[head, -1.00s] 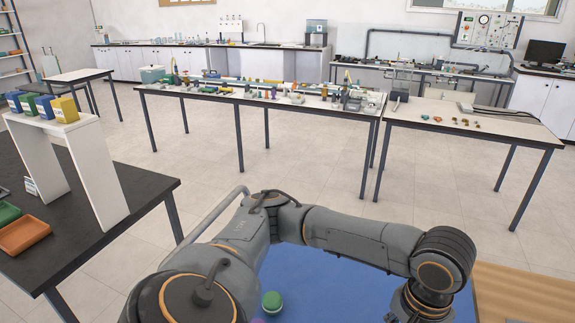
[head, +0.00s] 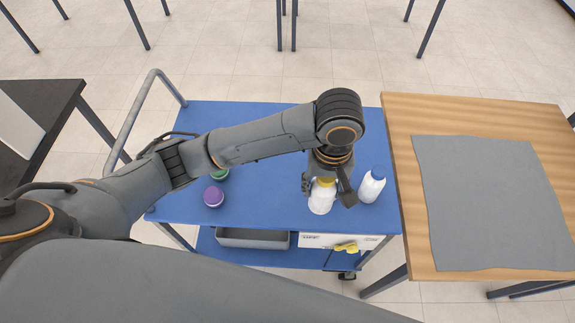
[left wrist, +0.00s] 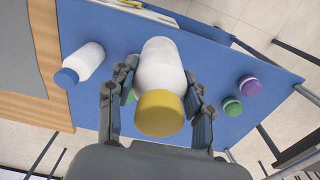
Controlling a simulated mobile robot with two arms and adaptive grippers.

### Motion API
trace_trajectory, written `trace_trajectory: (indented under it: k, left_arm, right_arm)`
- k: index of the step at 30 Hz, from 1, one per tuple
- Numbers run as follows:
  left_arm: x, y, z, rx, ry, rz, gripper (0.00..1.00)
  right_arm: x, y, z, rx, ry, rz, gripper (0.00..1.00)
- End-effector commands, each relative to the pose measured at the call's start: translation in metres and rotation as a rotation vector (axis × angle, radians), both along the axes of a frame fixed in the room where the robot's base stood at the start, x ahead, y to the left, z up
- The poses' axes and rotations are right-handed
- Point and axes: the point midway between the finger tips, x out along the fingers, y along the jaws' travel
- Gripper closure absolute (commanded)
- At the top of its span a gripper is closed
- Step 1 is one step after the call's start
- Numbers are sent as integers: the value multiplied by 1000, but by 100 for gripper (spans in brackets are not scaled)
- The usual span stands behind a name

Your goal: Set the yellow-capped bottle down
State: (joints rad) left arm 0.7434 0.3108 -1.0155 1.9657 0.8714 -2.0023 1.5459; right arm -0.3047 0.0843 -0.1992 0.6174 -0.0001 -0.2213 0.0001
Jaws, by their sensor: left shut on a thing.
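The yellow-capped bottle (head: 321,201) is white and roughly upright over the front right part of the blue cart top (head: 262,196). My left gripper (head: 327,188) is shut on it from above, near the yellow cap. In the left wrist view, the white body (left wrist: 160,64) and yellow cap (left wrist: 160,112) are between the two fingers (left wrist: 156,100). I cannot tell whether its base touches the cart. A white bottle with a blue cap (head: 371,187) stands just to its right, apart from it. My right gripper is not in view.
A purple-lidded jar (head: 213,196) and a partly hidden green-lidded jar (head: 222,174) stand on the cart's left side. A wooden table (head: 400,150) with a grey cloth (head: 495,200) adjoins the cart at right.

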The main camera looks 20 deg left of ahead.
Motion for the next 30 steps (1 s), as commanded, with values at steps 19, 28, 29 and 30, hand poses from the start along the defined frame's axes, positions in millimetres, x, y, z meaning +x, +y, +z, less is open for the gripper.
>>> trace_trajectory:
  k: [19,28,29,30]
  left_arm:
    - [61,86,-77,0,0,-1,92]
    - [66,93,-112,2,0,-3,92]
    - [66,93,-114,2,0,-3,92]
    - [66,93,-116,1,-2,-3,92]
  right_arm:
    - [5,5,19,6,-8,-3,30]
    - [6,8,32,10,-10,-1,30]
    - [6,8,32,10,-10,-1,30]
    - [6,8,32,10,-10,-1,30]
